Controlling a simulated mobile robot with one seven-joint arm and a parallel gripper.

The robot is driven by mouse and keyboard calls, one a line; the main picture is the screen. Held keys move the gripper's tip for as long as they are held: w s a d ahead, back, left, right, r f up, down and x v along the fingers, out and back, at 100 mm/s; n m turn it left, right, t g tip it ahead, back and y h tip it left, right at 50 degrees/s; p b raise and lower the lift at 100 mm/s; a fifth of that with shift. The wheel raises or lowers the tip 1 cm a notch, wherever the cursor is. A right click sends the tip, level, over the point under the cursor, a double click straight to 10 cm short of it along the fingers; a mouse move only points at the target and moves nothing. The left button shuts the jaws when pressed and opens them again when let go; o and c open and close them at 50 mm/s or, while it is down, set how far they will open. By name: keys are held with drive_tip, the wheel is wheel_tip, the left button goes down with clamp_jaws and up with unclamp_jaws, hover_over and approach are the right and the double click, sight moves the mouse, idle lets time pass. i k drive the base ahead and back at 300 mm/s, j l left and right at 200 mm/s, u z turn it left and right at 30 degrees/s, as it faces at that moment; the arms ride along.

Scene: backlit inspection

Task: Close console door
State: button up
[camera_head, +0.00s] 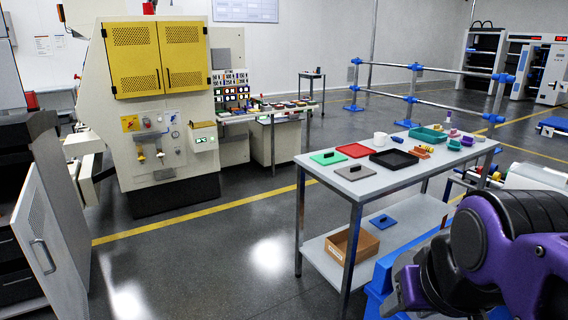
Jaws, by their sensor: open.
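A light grey door panel (48,240) with a bar handle and a perforated strip stands swung open at the lower left. It is hinged to a dark grey cabinet with several drawers (14,262). The tall beige machine (160,130) behind it has two yellow perforated doors (158,58), which look shut. I cannot tell for certain which of these is the console door; the grey one is the one standing open. My purple and black arm is at the lower right, far from the grey door. No gripper fingers show.
A grey worktable (345,188) with trays and small parts stands right of centre, a cardboard box (352,255) on its lower shelf. A blue-jointed rail (425,78) is behind it. Open floor (190,265) lies between the table and the grey door.

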sight(34, 222)
drive_tip(key=i+j+u, duration=0.1)
drive_tip(key=i+u, duration=0.35)
drive_tip(key=i+l+u, duration=0.1)
drive_tip(key=i+u, duration=0.35)
drive_tip(key=u, duration=1.2)
